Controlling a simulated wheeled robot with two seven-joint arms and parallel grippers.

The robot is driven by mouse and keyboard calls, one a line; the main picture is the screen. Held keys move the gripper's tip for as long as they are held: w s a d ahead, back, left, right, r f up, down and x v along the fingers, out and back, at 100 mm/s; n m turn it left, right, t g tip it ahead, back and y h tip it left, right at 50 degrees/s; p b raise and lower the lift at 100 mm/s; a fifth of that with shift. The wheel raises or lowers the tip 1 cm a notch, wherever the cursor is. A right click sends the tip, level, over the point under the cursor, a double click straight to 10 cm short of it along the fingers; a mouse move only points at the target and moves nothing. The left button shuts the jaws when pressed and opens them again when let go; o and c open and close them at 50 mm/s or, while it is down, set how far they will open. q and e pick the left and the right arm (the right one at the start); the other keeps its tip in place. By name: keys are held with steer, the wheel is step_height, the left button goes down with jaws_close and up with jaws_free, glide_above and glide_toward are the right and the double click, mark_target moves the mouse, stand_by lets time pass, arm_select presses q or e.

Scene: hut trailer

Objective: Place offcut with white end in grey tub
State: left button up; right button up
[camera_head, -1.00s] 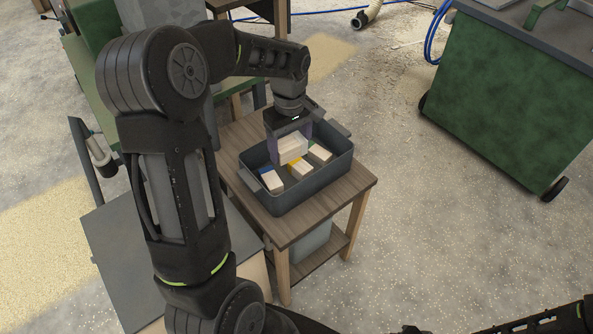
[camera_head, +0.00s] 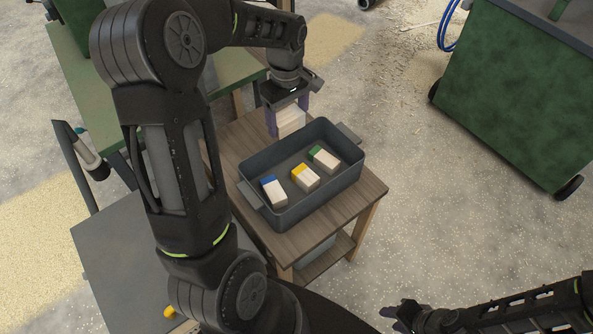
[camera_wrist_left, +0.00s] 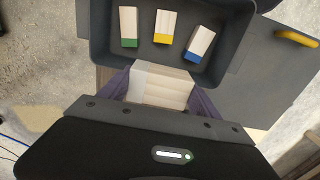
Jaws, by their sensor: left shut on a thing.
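My left gripper (camera_head: 287,118) is shut on a pale wooden offcut (camera_head: 291,122), just beyond the far rim of the dark grey tub (camera_head: 256,197). In the left wrist view the offcut (camera_wrist_left: 165,90) lies between the fingers and shows a white end at its left; it is clear of the tub's inside. In the tub lie a blue-ended offcut (camera_head: 274,191), a yellow-ended offcut (camera_head: 305,178) and a green-ended offcut (camera_head: 324,160), apart from each other. My right gripper (camera_head: 404,316) is at the bottom edge, dark and too unclear to tell its opening.
The tub stands on a small wooden table (camera_head: 235,145) with a lower shelf (camera_head: 325,262) holding a pale grey thing, partly hidden. A green cabinet on wheels (camera_head: 505,100) stands at the right. A grey panel (camera_head: 120,265) is at the left. Floor between table and cabinet is clear.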

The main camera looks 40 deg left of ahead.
arm_select(q)
glide_above(289, 168)
step_height(289, 168, down, 13)
steer(key=shift+f, duration=0.15)
steer(key=shift+f+p, duration=0.3)
steer(key=shift+f, duration=1.65)
steer(key=shift+f, duration=0.2)
steer(key=o, duration=1.1)
steer(key=shift+r, duration=0.1)
step_height(289, 168, up, 12)
steer(key=shift+r+b, duration=0.15)
steer(key=shift+b, duration=0.15)
